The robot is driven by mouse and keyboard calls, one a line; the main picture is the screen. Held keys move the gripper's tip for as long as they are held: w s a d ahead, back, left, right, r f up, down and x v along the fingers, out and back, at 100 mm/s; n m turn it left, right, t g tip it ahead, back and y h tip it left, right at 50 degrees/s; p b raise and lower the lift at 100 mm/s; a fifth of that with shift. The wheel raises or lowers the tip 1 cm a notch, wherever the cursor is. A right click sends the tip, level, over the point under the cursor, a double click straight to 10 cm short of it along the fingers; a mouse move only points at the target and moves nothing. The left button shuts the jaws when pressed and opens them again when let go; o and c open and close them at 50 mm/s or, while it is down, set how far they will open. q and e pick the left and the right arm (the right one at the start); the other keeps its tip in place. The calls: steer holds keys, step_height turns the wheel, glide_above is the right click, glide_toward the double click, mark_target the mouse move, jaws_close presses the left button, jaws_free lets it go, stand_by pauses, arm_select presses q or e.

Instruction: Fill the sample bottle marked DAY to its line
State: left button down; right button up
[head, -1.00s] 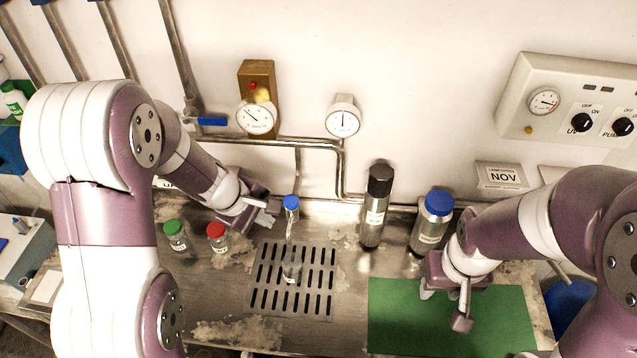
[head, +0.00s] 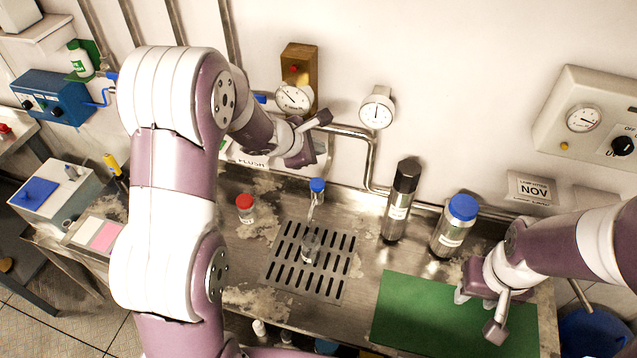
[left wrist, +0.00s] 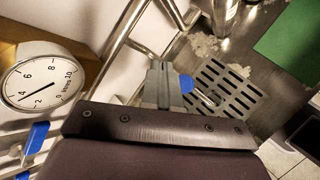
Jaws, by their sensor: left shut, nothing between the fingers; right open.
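A small clear bottle (head: 311,246) stands on the slotted drain grate (head: 284,289), under the blue-topped tap (head: 317,185). Its marking and water level are too small to read, and I cannot tell whether water is running. It also shows in the left wrist view (left wrist: 211,98). A red-capped bottle (head: 245,208) stands left of the grate. My left gripper (head: 319,120) is shut and empty, raised near the wall pipe, above and behind the tap. The blue lever (left wrist: 36,138) shows in the left wrist view. My right gripper (head: 478,312) is open over the green mat (head: 405,318).
Two gauges (head: 293,97) (head: 377,112) and pipes are on the wall. A control panel (head: 590,120) is at the right. My left arm hides part of the bench.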

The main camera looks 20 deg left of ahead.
arm_select(q)
steer(key=b, duration=0.6)
glide_above(315, 185)
step_height(315, 185, down, 8)
steer(key=shift+r, duration=0.2)
steer(key=shift+d+f+b, duration=0.1)
steer(key=shift+f+b, duration=0.25)
steer(key=shift+f, duration=0.05)
steer(key=shift+r, duration=0.1)
stand_by(0.9)
steer(key=shift+f+b, duration=0.4)
steer(key=shift+b, duration=0.2)
steer(key=shift+f+b, duration=0.55)
steer(key=shift+b, duration=0.1)
stand_by(4.1)
